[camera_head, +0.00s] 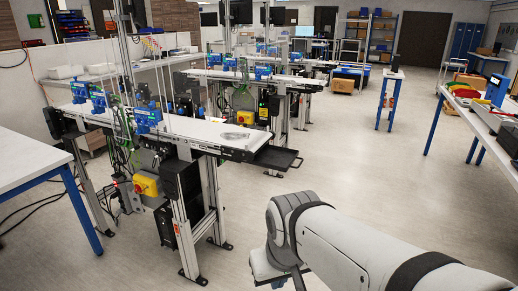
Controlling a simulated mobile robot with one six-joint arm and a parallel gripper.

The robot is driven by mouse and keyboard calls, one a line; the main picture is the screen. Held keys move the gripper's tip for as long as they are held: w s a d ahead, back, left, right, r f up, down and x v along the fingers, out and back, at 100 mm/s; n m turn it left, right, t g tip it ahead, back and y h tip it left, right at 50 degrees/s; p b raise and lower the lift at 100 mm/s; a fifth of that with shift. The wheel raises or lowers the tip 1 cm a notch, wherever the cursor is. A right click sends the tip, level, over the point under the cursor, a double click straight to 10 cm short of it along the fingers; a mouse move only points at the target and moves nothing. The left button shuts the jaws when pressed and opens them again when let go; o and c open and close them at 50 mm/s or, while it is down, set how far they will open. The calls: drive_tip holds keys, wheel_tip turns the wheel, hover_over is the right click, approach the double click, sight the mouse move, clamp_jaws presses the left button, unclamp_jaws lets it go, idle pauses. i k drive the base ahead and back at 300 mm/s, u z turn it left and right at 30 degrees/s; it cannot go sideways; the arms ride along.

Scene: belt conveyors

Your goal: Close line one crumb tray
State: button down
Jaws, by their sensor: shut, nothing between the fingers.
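A dark, flat tray (276,157) sticks out from the right end of the nearest belt conveyor (205,133). It has a thin handle at its outer right edge and stands open, just below the belt level. No line number is readable, so I cannot tell by label that this is line one. My arm (345,245) reaches in from the lower right, in front of and below the tray in the picture, with floor showing between them. My gripper is not visible; the arm runs out of the bottom of the frame.
A clear crumpled item (235,136) lies on the near belt. A second conveyor (290,80) stands behind. A white table (22,155) is at left, a workbench (490,120) at right. The floor between is open.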

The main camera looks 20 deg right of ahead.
sight(271, 157)
drive_tip(key=z, duration=0.4)
drive_tip(key=i, duration=1.5)
drive_tip(key=z, duration=0.35)
drive_tip(key=k, duration=0.85)
drive_tip(key=z, duration=0.15)
drive_tip(key=i, duration=0.85)
drive_tip(key=u, duration=0.1)
